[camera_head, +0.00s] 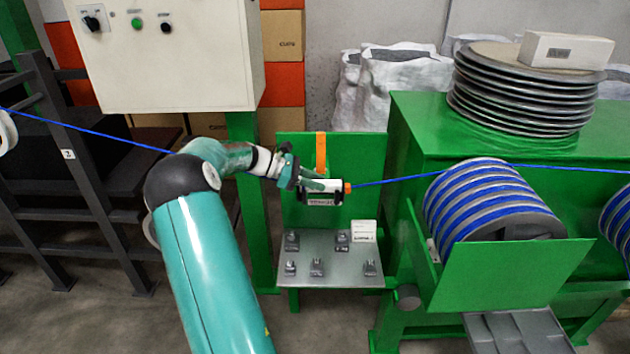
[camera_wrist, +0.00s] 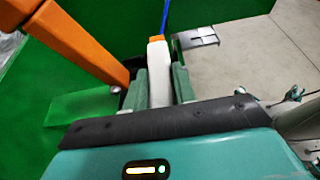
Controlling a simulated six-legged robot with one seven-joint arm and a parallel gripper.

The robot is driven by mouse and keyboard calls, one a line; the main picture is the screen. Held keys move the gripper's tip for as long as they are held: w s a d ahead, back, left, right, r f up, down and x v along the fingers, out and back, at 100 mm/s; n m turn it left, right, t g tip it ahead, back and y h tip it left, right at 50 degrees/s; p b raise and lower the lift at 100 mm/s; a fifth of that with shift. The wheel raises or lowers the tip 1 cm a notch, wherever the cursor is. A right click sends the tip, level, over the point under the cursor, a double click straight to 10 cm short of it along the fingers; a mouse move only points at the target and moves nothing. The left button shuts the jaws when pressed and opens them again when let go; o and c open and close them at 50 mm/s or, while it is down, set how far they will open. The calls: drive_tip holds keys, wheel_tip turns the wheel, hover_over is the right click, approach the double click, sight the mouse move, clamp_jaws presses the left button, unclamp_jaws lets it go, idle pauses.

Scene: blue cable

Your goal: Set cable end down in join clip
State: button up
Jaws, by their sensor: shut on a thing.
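The white cable end (camera_head: 333,186) has an orange collar where the blue cable (camera_head: 400,179) leaves it to the right. My gripper (camera_head: 316,181) is shut on it; in the wrist view the white body (camera_wrist: 158,75) sits between the two green fingers, orange collar pointing away. In the head view a dark bracket with a small label (camera_head: 323,201), which looks like the join clip, is just below the cable end. I cannot tell whether the cable end rests in it or hovers above. The wrist view hides most of the clip.
An orange upright bar (camera_head: 321,152) stands close behind my gripper. Below, a grey metal shelf (camera_head: 328,273) carries several small metal blocks and a white card (camera_head: 364,231). A cable drum (camera_head: 485,205) stands right. A control box (camera_head: 165,60) hangs above left.

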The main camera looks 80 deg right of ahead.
drive_tip(key=shift+f, duration=0.4)
idle(0.4)
drive_tip(key=o, duration=1)
drive_tip(key=shift+w+r, duration=0.1)
drive_tip(key=shift+w, duration=0.05)
drive_tip(key=shift+w+r, duration=0.15)
drive_tip(key=shift+w, duration=0.2)
drive_tip(key=v, duration=1.2)
drive_tip(key=shift+w+a+r, duration=0.1)
drive_tip(key=shift+w+a, duration=0.1)
drive_tip(key=shift+w, duration=0.2)
drive_tip(key=shift+a, duration=0.1)
